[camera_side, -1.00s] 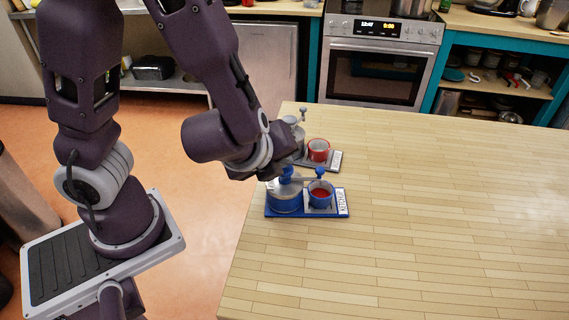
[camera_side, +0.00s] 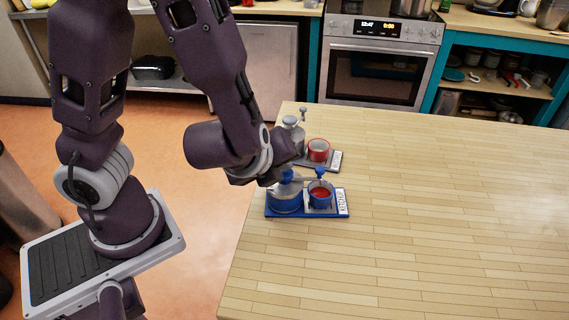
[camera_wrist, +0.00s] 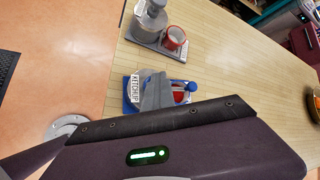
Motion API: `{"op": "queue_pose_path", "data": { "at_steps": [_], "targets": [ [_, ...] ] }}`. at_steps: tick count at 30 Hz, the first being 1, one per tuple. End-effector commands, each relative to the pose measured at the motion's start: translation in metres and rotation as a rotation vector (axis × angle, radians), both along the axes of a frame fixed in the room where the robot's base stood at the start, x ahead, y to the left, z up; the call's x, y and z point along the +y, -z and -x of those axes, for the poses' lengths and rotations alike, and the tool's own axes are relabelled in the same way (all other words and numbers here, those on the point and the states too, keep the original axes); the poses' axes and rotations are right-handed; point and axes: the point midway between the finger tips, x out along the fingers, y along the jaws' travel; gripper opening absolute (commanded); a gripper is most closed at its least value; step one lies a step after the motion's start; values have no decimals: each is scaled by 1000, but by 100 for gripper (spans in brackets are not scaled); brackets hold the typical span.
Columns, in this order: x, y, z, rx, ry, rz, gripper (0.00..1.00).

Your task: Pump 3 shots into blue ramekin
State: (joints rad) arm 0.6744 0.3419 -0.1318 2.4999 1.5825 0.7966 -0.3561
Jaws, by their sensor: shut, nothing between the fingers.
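A blue-and-grey ketchup pump (camera_side: 285,203) stands on a blue tray (camera_side: 345,211) at the table's left edge. Its label (camera_wrist: 135,89) reads KETCHUP. A thin spout runs from the pump to a blue tip (camera_side: 320,171) above the blue ramekin (camera_side: 320,201). The ramekin stands beside the pump and holds red sauce; in the wrist view it is mostly covered. My gripper (camera_side: 279,180) is shut and empty, pointing down at the top of the pump. I cannot tell whether the fingers touch the pump head. The grey fingers (camera_wrist: 158,92) partly hide the pump in the wrist view.
Behind stands a second grey pump (camera_side: 292,130) with a red ramekin (camera_side: 318,151) on a dark tray, close to my wrist. The wooden table (camera_side: 440,220) is clear to the right and front. An oven and shelves stand at the back.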

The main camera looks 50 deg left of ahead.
Motion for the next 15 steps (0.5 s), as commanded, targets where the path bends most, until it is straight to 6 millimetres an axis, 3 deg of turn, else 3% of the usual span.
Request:
{"op": "queue_pose_path", "data": {
  "at_steps": [15],
  "targets": [
    [-1, -29, 0, -2, 0, 4, 0]
  ]
}}
